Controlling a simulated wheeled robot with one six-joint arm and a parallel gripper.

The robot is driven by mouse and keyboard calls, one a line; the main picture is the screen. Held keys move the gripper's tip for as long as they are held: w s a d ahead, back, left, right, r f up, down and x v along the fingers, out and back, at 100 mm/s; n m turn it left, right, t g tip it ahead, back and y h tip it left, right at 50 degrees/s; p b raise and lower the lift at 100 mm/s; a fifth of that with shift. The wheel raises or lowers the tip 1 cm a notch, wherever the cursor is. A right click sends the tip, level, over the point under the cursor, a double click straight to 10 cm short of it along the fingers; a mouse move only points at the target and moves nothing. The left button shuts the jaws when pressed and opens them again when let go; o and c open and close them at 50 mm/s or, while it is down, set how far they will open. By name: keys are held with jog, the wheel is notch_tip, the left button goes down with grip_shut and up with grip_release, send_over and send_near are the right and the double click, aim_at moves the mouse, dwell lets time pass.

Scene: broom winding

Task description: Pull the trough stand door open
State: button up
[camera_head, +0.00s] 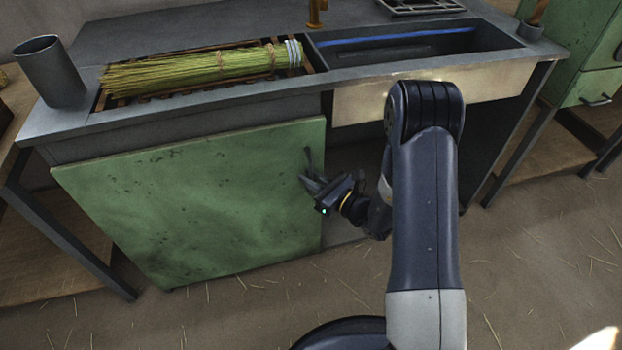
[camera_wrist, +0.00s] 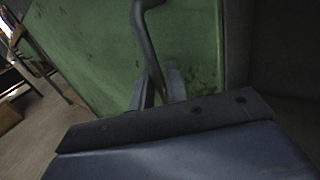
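The green trough stand door (camera_head: 200,200) hangs under the left part of the grey stand and fills much of the wrist view (camera_wrist: 85,50). Its dark bar handle (camera_head: 308,158) is near the door's right edge. In the wrist view the handle (camera_wrist: 146,45) runs down between my fingers. My gripper (camera_head: 312,183) is at the handle's lower part, with a finger on each side, and looks shut on it; it also shows in the wrist view (camera_wrist: 163,88). The fingers' exact contact is partly hidden. How far the door stands from the frame is hard to tell.
The stand top (camera_head: 130,45) carries a straw bundle (camera_head: 190,70) on a rack, a dark cup (camera_head: 50,70) and a sink basin (camera_head: 420,45). A table leg (camera_head: 70,240) stands left of the door. The straw-strewn floor (camera_head: 240,310) in front is clear.

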jog(key=shift+c, duration=0.3)
grip_shut()
